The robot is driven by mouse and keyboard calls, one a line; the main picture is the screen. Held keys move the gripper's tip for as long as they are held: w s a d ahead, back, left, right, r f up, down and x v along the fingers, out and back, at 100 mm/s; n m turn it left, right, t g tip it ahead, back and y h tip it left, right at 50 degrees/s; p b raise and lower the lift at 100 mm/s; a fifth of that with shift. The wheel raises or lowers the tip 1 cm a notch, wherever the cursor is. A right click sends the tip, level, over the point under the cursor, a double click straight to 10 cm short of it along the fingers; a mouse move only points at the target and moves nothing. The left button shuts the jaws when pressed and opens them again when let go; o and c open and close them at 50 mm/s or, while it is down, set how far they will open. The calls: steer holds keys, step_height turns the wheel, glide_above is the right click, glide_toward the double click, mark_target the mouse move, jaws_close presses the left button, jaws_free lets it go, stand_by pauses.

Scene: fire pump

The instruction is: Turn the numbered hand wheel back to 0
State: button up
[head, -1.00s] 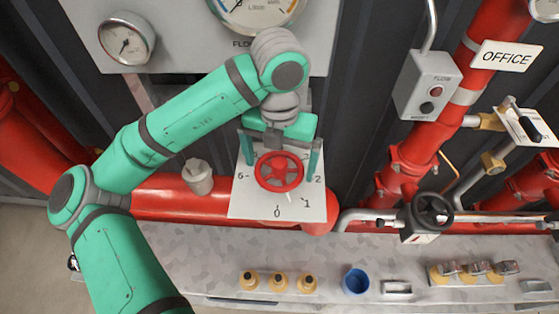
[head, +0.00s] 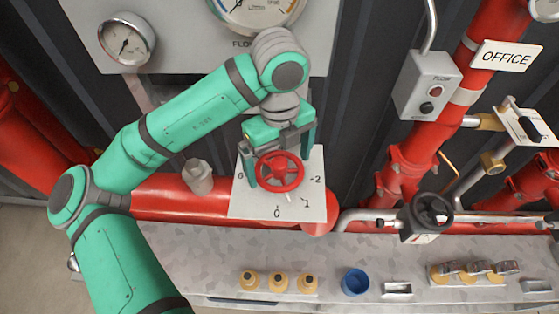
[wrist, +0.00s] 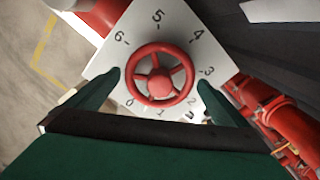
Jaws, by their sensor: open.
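The red hand wheel (head: 279,172) sits on a white plate (head: 308,212) numbered around it. In the head view a small pale pointer at its lower rim points between 0 and 1. The wheel also shows in the wrist view (wrist: 160,75), with 0 to 6 around it; the pointer cannot be made out there. My gripper (head: 280,160) is open, with one finger on either side of the wheel. In the wrist view (wrist: 159,80) gaps show between both fingertips and the rim. My gripper hides some numbers in the head view.
A grey-white cylinder (head: 198,177) stands left of the plate. A black hand wheel (head: 432,210) and red pipes are at right. Below, a grey ledge (head: 215,260) carries several yellow fittings and a blue cup (head: 355,281). A gauge panel (head: 180,30) is behind my arm.

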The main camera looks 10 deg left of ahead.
mark_target(280, 162)
steer(key=n, duration=0.6)
steer(key=c, duration=1)
steer(key=m, duration=0.3)
steer(key=shift+c, duration=0.2)
steer(key=o, duration=1)
steer(key=shift+m, duration=0.4)
steer(key=shift+o, duration=0.2)
steer(key=shift+r, duration=3.5)
